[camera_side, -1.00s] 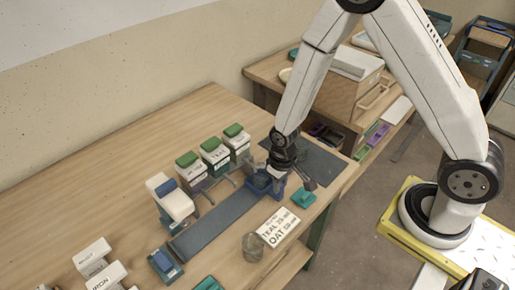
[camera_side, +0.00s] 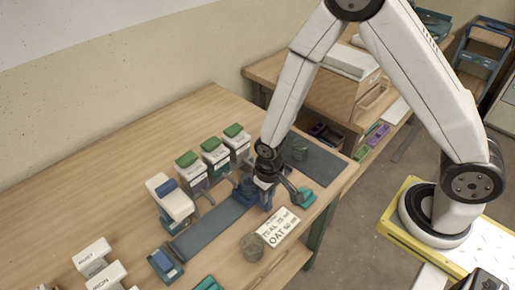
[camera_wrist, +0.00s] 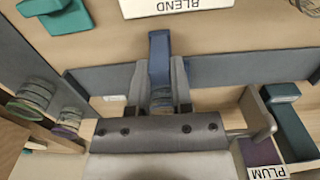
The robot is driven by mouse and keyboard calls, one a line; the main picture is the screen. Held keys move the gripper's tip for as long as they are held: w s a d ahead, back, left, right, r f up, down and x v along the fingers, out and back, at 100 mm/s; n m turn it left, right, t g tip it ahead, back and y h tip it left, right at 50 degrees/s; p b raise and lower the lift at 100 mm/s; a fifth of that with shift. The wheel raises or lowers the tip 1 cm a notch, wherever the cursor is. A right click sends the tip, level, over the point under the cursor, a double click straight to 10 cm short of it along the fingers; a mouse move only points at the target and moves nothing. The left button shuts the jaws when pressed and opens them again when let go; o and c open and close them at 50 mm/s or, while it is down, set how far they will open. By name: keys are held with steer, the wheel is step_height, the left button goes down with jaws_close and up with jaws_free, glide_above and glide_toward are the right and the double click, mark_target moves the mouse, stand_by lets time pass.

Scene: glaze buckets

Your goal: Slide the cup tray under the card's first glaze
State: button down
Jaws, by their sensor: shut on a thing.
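My gripper (camera_side: 266,186) is shut on the blue upright handle (camera_wrist: 159,58) of the cup tray; in the wrist view the fingers (camera_wrist: 160,82) stand on both sides of it. The blue tray (camera_side: 245,189) sits at the right end of the grey-blue track (camera_side: 212,226), partly hidden by my gripper. The card (camera_side: 279,228) lies in front of the track, with TEAL above OAT; in the wrist view its BLEND heading (camera_wrist: 178,6) is upside down. Behind the track stand green-lidded buckets; the middle one (camera_side: 215,160) seems labelled TEAL. A PLUM label (camera_wrist: 268,172) shows at the wrist view's lower right.
A white bucket with a blue top (camera_side: 172,200) stands at the track's left part. A glass jar (camera_side: 252,246) is beside the card. A teal object (camera_side: 307,196) is near the table edge.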

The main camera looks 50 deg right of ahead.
steer(key=shift+w+a, duration=0.1)
steer(key=shift+a, duration=0.2)
stand_by(0.4)
steer(key=shift+a, duration=2.1)
steer(key=c, duration=0.6)
jaws_free()
step_height(320, 180, up, 7)
steer(key=shift+d, duration=0.1)
